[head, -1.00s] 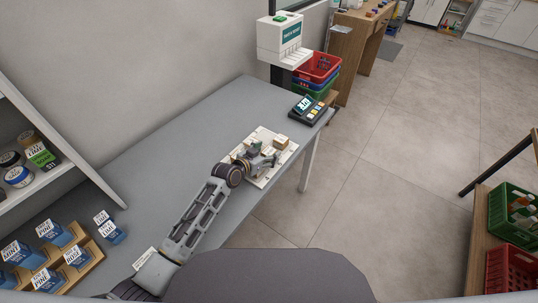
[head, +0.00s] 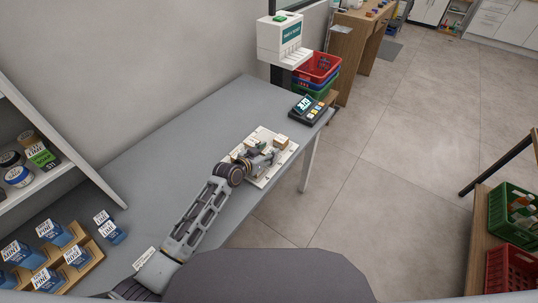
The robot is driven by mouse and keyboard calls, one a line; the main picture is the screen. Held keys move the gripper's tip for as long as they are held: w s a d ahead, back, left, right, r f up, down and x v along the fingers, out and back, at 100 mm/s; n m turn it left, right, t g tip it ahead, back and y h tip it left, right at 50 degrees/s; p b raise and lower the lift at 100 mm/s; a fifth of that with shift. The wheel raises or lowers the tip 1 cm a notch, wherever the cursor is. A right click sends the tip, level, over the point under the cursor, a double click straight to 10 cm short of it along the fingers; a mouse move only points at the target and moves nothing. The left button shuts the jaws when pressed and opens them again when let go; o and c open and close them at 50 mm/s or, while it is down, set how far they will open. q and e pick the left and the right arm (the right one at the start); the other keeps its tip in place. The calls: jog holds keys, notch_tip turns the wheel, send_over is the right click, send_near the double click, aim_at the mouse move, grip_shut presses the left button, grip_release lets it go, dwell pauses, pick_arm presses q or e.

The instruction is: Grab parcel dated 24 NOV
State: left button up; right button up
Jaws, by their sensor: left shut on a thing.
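A pale tray (head: 289,152) with several small parcels stands near the right edge of the grey counter (head: 185,143). My left arm reaches over it from the lower left. My left gripper (head: 274,155) is over the tray and is shut on a small parcel, which the gripper mostly hides. A tan parcel (head: 281,141) stands on the tray just beyond the gripper. Dates on the parcels are too small to read. My right gripper is out of view.
A card terminal (head: 308,108) stands at the counter's far right end. Blue boxes (head: 51,233) stand in a wooden rack at lower left, beside white shelving (head: 58,173). Stacked baskets (head: 318,69) are beyond the counter. The counter's middle is clear.

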pick_arm(q)
jog(key=shift+r, duration=0.15)
notch_tip(320, 180, up, 10)
dwell(0.8)
dwell(0.4)
